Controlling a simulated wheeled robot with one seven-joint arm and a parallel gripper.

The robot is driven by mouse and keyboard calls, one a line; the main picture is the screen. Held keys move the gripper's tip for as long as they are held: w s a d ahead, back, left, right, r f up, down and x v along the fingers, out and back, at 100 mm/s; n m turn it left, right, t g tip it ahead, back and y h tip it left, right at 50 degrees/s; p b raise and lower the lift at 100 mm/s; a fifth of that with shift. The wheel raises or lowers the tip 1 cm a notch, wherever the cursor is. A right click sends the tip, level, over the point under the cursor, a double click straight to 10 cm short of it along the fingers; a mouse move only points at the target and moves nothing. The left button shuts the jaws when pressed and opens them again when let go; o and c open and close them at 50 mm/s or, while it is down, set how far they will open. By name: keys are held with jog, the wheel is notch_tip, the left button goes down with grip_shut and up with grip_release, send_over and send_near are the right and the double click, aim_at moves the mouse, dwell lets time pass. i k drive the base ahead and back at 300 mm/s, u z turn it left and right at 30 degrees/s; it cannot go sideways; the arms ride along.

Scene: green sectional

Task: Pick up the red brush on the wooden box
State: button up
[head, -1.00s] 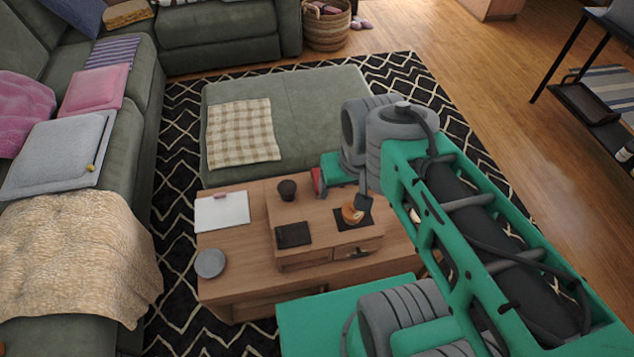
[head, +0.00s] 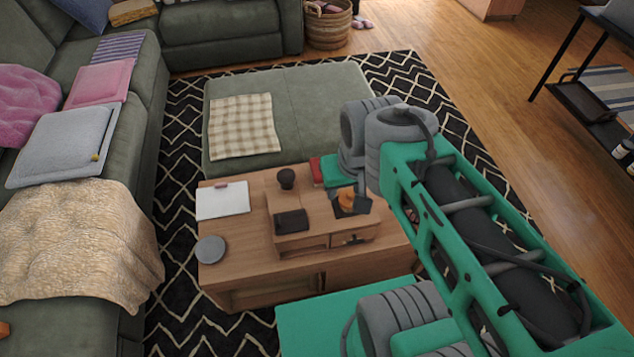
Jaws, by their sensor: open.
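The wooden box (head: 285,242) stands on the low wooden table. A round orange-brown item (head: 346,199) is at its right end on a dark patch, partly hidden by my gripper; I cannot tell if it is the brush. No clearly red brush can be made out on the box. My gripper (head: 362,203) is open over the box's right end, close to the orange-brown item. Its fingers are small and partly hidden, and contact is unclear.
A dark cup (head: 286,178) and a black flat item (head: 291,221) are on the box. A grey round dish (head: 211,250) sits at the table's left. Red (head: 316,168) and green (head: 332,170) items lie behind the box. The ottoman (head: 310,110) is behind the table.

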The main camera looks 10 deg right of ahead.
aim_at(314, 162)
jog(key=k, duration=0.3)
jog(key=u, duration=3.7)
jog(key=k, duration=1.25)
jog(key=z, duration=1.05)
jog(key=i, duration=0.5)
jog(key=u, duration=0.05)
